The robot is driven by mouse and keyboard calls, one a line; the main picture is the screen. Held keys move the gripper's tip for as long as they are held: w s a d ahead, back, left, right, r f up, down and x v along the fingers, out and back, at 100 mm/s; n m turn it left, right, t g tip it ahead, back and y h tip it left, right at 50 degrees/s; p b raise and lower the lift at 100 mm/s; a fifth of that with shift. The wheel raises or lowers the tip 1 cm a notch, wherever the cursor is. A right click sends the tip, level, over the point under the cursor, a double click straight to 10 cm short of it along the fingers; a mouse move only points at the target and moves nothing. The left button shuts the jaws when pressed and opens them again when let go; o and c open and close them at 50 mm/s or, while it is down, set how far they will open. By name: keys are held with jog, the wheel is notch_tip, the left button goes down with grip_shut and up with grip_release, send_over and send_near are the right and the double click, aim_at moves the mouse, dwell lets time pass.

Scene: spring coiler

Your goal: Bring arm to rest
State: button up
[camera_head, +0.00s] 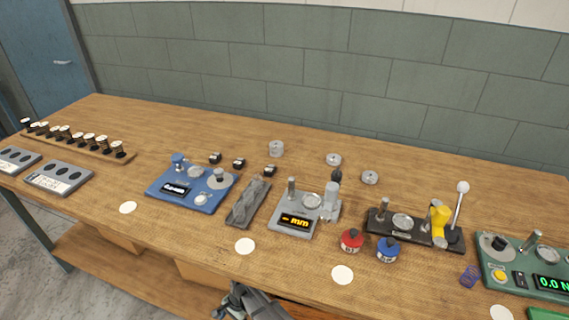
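My gripper (232,302) shows at the bottom edge of the head view, a little left of the middle. It is in front of the wooden workbench (300,262), low by its near edge, and apart from the things on the bench. Its fingers are small and partly cut off by the frame, so I cannot tell whether they are open or shut. I see nothing held in it. The grey arm link behind it is mine and runs off the bottom edge.
A blue device (190,188), a grey device (302,212), a black lever press (415,228) and a green device (525,265) stand on the bench. Red (351,241) and blue (387,249) pots and a purple spring (469,276) sit near the front. White discs (245,246) line the front.

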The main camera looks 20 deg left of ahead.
jog(key=w+d+f+n+h, duration=0.1)
jog(key=d+f, duration=0.1)
jog(key=d, duration=1.3)
jog(key=w+d+f+n+h, duration=0.1)
jog(key=d+f, duration=0.1)
jog(key=d, duration=1.3)
jog(key=s+d+r+g, duration=0.1)
jog(key=s+d, duration=0.6)
jog(key=d, duration=0.4)
jog(key=s+d+r+n+g, duration=0.1)
jog(key=s+d+r+g, duration=0.1)
jog(key=s+d, duration=0.5)
jog(key=d, duration=0.4)
jog(key=shift+s+r, duration=0.15)
jog(key=shift+r, duration=0.1)
